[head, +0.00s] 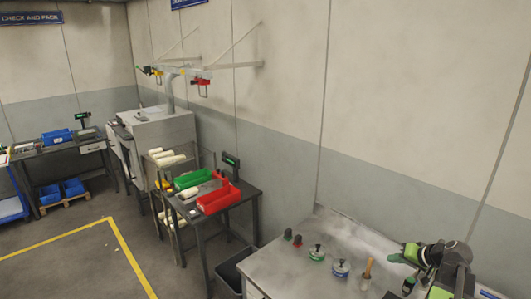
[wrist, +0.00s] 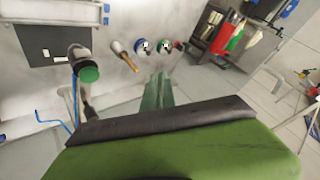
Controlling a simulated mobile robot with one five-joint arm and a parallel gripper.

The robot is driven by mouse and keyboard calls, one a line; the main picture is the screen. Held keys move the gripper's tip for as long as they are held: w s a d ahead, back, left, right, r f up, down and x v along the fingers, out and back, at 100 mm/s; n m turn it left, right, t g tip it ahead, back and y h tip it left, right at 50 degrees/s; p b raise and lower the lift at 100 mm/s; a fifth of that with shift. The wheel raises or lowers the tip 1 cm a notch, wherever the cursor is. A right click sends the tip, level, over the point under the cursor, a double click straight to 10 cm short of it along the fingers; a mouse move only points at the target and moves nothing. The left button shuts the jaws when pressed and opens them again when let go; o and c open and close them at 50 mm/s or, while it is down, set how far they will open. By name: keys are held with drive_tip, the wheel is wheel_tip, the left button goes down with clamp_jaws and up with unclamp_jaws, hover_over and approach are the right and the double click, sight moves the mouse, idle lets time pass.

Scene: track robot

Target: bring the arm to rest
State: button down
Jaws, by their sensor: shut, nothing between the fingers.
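My gripper (wrist: 157,80) shows in the wrist view as green fingers lying close together, shut and empty. In the head view my green and black arm is at the lower right, over the grey workbench (head: 285,262). The gripper there (head: 397,258) points left above the bench top, apart from the things on it. Part of the arm is cut off by the lower edge of the picture.
A table with a red bin (head: 218,200) and a green bin (head: 194,176) stands beyond. Yellow-lined floor at left is clear.

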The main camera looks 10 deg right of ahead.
drive_tip(key=w+a+f+n+g+y+b, duration=0.1)
drive_tip(key=w+a+f+b, duration=0.25)
drive_tip(key=a, duration=0.35)
drive_tip(key=w+a+f+n+y+b, duration=0.1)
drive_tip(key=w+a+f+n+b, duration=0.1)
drive_tip(key=a+f, duration=0.35)
drive_tip(key=w+a+f+n+g+b, duration=0.1)
drive_tip(key=w+a+f+b, duration=0.15)
drive_tip(key=a, duration=0.55)
drive_tip(key=a+f+n+g+b, duration=0.25)
drive_tip(key=a+f, duration=0.25)
drive_tip(key=a, duration=0.4)
drive_tip(key=a+f+n+g+b, duration=0.1)
drive_tip(key=a+f+b, duration=0.35)
drive_tip(key=a, duration=0.45)
drive_tip(key=s+a+f+n+g+h+b, duration=0.1)
drive_tip(key=s+a+f+g+b, duration=0.15)
drive_tip(key=s+a+f, duration=0.3)
drive_tip(key=s+d+h, duration=0.1)
drive_tip(key=s+d+m+h, duration=0.1)
drive_tip(key=s+d+m+g+h, duration=0.1)
drive_tip(key=s, duration=0.1)
drive_tip(key=shift+d+f, duration=0.2)
drive_tip(key=shift+f, duration=0.1)
